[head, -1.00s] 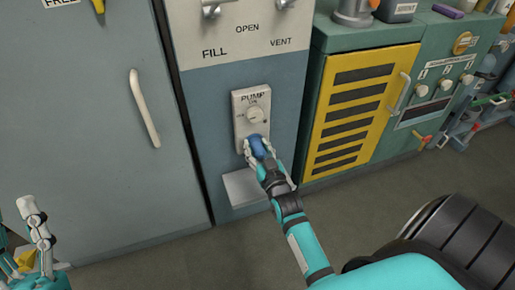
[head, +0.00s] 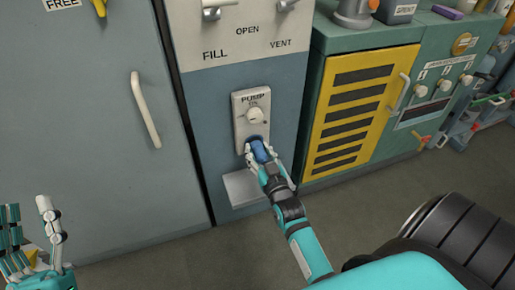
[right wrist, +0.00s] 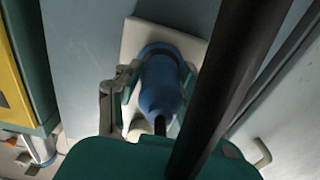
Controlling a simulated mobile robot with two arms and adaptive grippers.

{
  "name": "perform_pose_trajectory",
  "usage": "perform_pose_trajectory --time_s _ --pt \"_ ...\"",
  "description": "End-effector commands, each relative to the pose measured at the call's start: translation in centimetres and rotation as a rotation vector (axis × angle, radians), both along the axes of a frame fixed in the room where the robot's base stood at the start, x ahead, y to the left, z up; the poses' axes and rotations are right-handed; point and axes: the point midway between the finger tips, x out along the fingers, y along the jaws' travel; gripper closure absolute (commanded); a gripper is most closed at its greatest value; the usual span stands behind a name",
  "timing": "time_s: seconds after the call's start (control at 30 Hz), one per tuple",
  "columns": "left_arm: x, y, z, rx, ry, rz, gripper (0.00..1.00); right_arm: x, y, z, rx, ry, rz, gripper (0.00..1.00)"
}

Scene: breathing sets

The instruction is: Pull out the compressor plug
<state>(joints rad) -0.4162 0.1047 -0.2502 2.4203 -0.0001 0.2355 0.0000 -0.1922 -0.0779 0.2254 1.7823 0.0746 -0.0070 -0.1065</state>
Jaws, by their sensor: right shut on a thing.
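The blue compressor plug (head: 261,151) is at the lower part of the white PUMP panel (head: 240,124). My right gripper (head: 264,161) is shut on the plug. A dark blue socket rim (head: 254,141) shows just above the plug. In the right wrist view the plug (right wrist: 162,88) points at the panel (right wrist: 133,45), between the fingers, with a dark cable at its near end. I cannot tell whether its tip is still inside the socket. My left gripper (head: 36,240) is open and empty at the lower left, away from the panel.
A small pale ledge (head: 240,188) juts out under the panel. A grey door with a handle (head: 146,110) is at the left. A green cabinet with a yellow louvred door (head: 346,108) stands at the right.

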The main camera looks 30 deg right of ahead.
Motion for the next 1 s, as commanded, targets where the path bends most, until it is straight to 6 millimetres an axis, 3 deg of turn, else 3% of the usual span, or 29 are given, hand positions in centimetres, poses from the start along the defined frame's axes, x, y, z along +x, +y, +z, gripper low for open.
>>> perform_pose_trajectory --time_s 1.0 --pt "2.2 -0.1 -3.1 0.064 0.220 0.011 0.60 -2.0 0.5 0.1 0.000 -0.001 0.000 1.00"
